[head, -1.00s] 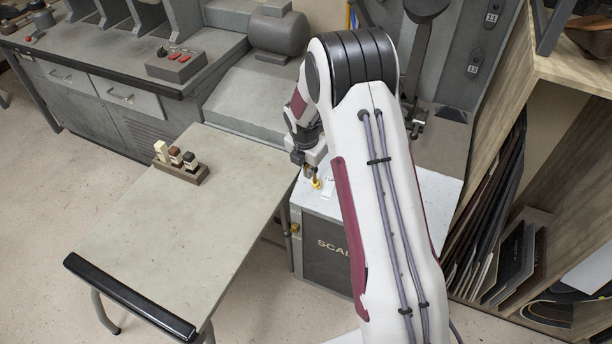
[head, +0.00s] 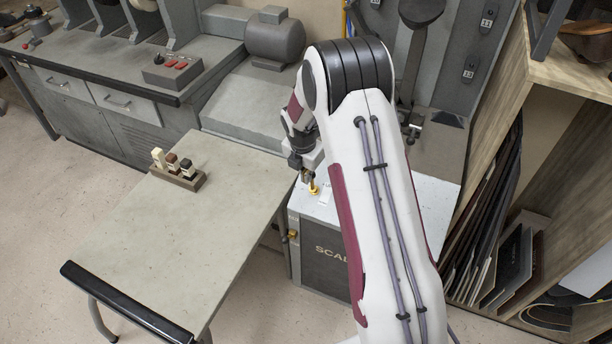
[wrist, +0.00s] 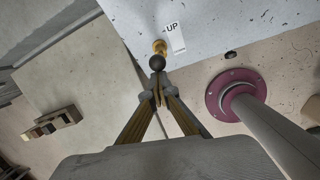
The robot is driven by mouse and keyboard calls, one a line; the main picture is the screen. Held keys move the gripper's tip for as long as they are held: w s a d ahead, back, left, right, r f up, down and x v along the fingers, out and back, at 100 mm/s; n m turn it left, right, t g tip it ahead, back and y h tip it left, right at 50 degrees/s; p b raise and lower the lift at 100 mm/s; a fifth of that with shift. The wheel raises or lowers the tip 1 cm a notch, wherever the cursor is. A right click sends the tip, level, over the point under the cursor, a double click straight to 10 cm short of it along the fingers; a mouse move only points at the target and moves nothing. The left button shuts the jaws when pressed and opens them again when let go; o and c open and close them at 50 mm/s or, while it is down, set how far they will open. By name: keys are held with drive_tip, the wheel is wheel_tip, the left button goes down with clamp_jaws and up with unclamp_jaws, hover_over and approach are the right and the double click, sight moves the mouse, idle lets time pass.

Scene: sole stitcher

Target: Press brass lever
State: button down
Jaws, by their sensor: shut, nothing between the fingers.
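The brass lever (head: 314,189) stands on the white top of the cabinet (head: 326,206), near its left edge. In the wrist view its brass base (wrist: 160,46) sits beside a white label reading "UP", with a dark ball knob (wrist: 157,62) nearer to me. My gripper (wrist: 157,87) is shut and empty, with its fingertips right at the knob. I cannot tell whether they touch it. In the head view my gripper (head: 306,177) is just above and left of the lever, partly hidden by my arm.
A grey table (head: 190,240) stands left of the cabinet, holding a small rack (head: 179,178) of stamp-like pieces. A grey machine bench with a red-switch box (head: 172,70) is behind. A wooden shelf with sheets (head: 490,210) is at right.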

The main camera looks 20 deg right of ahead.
wheel_tip(320, 180, up, 9)
drive_tip(key=w+d, duration=0.1)
drive_tip(key=shift+w+r, duration=0.15)
drive_tip(key=shift+r, duration=0.05)
idle(0.9)
idle(0.6)
